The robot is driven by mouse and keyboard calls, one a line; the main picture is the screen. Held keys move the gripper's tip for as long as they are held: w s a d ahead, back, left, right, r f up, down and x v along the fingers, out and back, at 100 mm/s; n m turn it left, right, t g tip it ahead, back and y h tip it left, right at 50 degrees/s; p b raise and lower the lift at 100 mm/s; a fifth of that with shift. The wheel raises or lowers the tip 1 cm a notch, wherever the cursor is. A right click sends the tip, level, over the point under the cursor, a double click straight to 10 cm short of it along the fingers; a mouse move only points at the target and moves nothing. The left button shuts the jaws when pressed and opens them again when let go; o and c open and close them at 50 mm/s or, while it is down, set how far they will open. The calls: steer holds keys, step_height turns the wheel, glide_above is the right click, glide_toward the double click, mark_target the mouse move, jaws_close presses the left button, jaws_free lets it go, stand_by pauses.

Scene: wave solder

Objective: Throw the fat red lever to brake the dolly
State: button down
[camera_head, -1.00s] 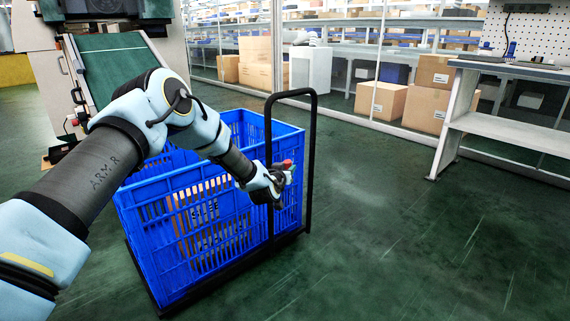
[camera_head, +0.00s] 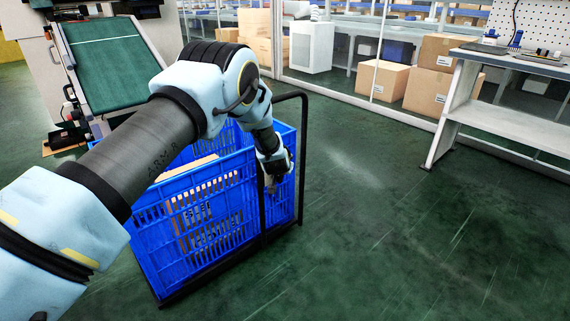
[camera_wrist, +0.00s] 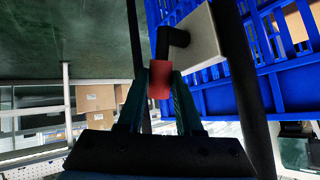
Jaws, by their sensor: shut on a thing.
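The fat red lever (camera_wrist: 160,80) sits between the fingers of my gripper (camera_wrist: 162,84) in the wrist view. A bent black rod joins it to a pale block (camera_wrist: 196,38) beside the dolly's black upright. My gripper is shut on the red grip. In the head view my gripper (camera_head: 272,184) points downward at the handle end of the dolly (camera_head: 304,150); the lever is not distinguishable there. The dolly carries a blue crate (camera_head: 165,262) on its low black base.
Brown boxes show inside the crate. A grey workbench (camera_head: 505,115) stands at the right, and a machine with a green sloped belt (camera_head: 105,65) stands at the back left. Cartons (camera_head: 382,78) lie behind a glass partition. The green floor right of the dolly is clear.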

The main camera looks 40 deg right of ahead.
stand_by(0.3)
steer(key=c, duration=0.8)
jaws_free()
steer(key=shift+c, duration=0.2)
steer(key=p+v, duration=0.1)
steer(key=v, duration=0.9)
steer(key=shift+s+a+r, duration=0.15)
steer(key=shift+a+r, duration=0.05)
steer(key=shift+r, duration=0.05)
